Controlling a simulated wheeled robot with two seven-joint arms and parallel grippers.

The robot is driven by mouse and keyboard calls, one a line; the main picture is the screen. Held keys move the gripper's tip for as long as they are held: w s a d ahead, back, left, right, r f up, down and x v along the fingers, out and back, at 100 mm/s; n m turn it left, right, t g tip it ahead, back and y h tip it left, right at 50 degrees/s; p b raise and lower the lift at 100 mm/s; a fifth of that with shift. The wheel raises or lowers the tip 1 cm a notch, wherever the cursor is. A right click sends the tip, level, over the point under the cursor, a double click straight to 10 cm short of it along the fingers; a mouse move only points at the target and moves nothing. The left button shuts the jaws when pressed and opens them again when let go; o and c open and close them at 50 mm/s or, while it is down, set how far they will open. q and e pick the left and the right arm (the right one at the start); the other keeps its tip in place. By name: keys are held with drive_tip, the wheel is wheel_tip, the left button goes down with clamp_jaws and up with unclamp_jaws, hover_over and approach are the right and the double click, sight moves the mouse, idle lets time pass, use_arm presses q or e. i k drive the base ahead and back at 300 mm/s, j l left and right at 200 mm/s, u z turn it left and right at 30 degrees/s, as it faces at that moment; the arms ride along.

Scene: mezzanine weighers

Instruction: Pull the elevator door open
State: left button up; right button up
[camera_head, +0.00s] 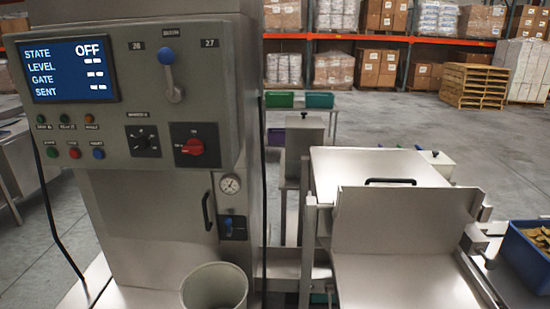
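A tall grey metal cabinet carries a control box on the left. Below the box is a flat panel that looks like the door (145,215), with a vertical black handle (207,211) near its right edge. The door appears shut, flush with the cabinet front. A box screen (68,70) reads STATE OFF, with LEVEL, GATE and SENT showing dashes. A blue-knobbed lever (168,72) points up, and a red rotary switch (194,147) sits at lower right of the box. Neither of my grippers is in view.
An open round container (214,288) stands in front of the cabinet. A gauge (230,184) and blue-handled valve (229,222) are right of the handle. A steel hopper (400,215) stands at right, beside a blue bin (520,262). Open floor lies behind.

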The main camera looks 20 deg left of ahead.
sight(174, 207)
drive_tip(key=u, duration=1.3)
